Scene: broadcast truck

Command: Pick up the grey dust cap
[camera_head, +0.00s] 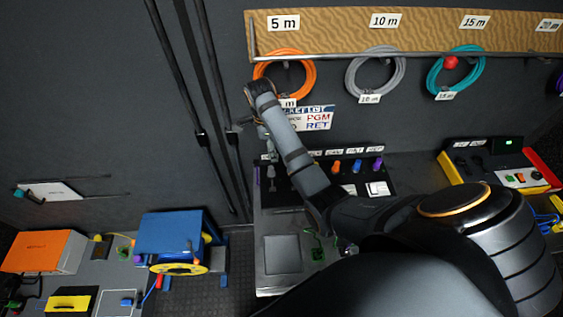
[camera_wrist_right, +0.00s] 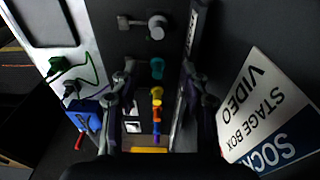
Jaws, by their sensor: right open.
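The grey dust cap (camera_wrist_right: 157,27) is at the top of the wrist view, at one end of a row of coloured caps on a dark panel. In the head view the cap (camera_head: 271,172) sits at the panel's left end, below my right gripper (camera_head: 268,146). In the wrist view my right gripper (camera_wrist_right: 158,78) is open, its fingers on either side of the row, with nothing held. The grey cap lies beyond the fingertips, apart from them. My right arm hides part of the row in the head view. My left gripper is not in view.
Teal (camera_wrist_right: 157,68) and yellow (camera_wrist_right: 156,93) caps stand near the fingers. Orange (camera_head: 336,167), blue (camera_head: 357,165) and purple (camera_head: 378,163) caps are further right. A white sign (camera_head: 318,118) stands behind the panel. Coiled cables (camera_head: 375,72) hang on the wall above.

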